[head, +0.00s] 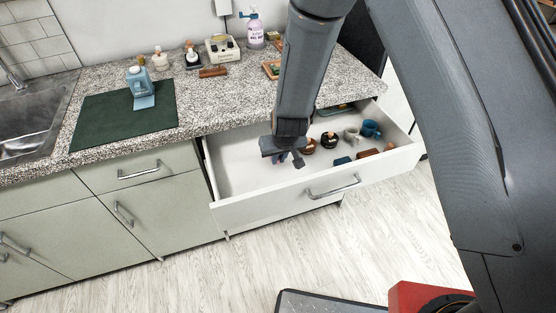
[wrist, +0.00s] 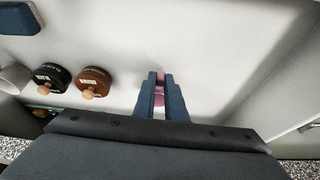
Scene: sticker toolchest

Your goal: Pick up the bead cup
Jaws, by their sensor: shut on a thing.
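My gripper (wrist: 160,82) points down into the open drawer in the wrist view, its two blue fingers close together. A small pink thing, which I take for the bead cup (wrist: 159,97), shows between the fingers; most of it is hidden by them. In the head view my gripper (head: 289,160) is low inside the left part of the drawer, and the cup is mostly hidden there. I cannot tell whether the cup is lifted off the drawer floor.
The open drawer (head: 262,208) also holds a brown jar (wrist: 94,82), a black jar (wrist: 51,78), a grey mug (head: 352,134) and a blue mug (head: 371,129), right of my gripper in the head view. The drawer floor to its left is clear. The counter (head: 215,110) overhangs behind.

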